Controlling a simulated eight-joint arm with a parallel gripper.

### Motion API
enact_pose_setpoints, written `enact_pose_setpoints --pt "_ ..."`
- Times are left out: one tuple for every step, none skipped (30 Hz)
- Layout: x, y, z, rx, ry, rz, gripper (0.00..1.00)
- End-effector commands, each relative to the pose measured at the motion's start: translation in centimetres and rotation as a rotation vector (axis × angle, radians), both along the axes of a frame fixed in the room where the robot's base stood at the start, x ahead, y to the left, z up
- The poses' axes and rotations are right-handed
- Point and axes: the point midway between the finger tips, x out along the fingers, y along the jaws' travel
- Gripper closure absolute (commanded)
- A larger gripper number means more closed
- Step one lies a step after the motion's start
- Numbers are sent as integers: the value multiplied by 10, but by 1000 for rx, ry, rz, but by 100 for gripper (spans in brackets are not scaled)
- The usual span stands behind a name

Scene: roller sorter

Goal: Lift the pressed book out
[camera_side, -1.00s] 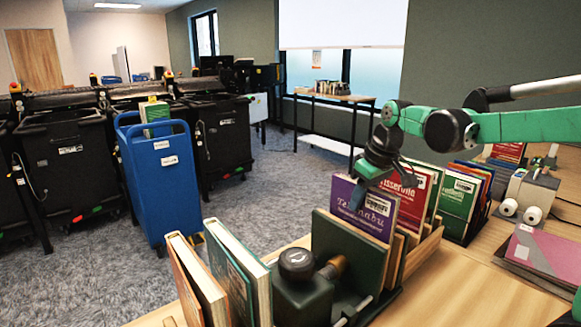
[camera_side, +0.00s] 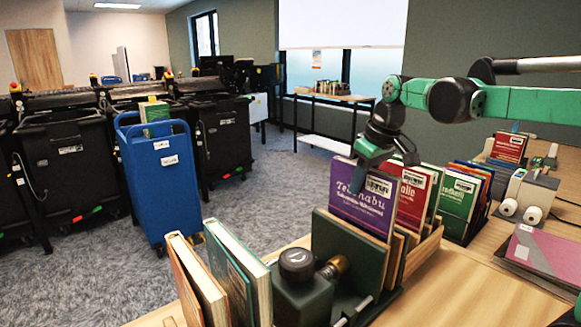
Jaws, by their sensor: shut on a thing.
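My gripper (camera_side: 362,170) is shut on the top edge of a purple book (camera_side: 360,204) with white lettering and a barcode label. The purple book stands upright behind a dark green press plate (camera_side: 345,245), and its upper part rises above the plate. Its lower part is hidden by the plate. A red book (camera_side: 412,198) stands right behind it, with a green book (camera_side: 458,203) farther right.
A dark green press body with a black knob (camera_side: 297,263) stands in front of the plate. Two books (camera_side: 232,275) stand at its left. A label printer (camera_side: 529,192) and a pink folder (camera_side: 545,258) lie at the right.

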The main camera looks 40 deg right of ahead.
Motion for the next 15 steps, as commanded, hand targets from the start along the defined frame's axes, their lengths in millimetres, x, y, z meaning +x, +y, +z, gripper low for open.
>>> enact_pose_setpoints --pt "0 0 5 0 0 0 100" --pt "0 0 8 0 0 0 100" --pt "0 0 12 0 0 0 100" --pt "0 0 15 0 0 0 100" --pt "0 0 18 0 0 0 100" --pt "0 0 22 0 0 0 100" --pt "0 0 25 0 0 0 100" --pt "0 0 28 0 0 0 100" --pt "0 0 32 0 0 0 100" --pt "0 0 35 0 0 0 100" --pt "0 0 38 0 0 0 100" --pt "0 0 42 0 0 0 100" --pt "0 0 45 0 0 0 100" --pt "0 0 48 0 0 0 100" --pt "0 0 52 0 0 0 100"
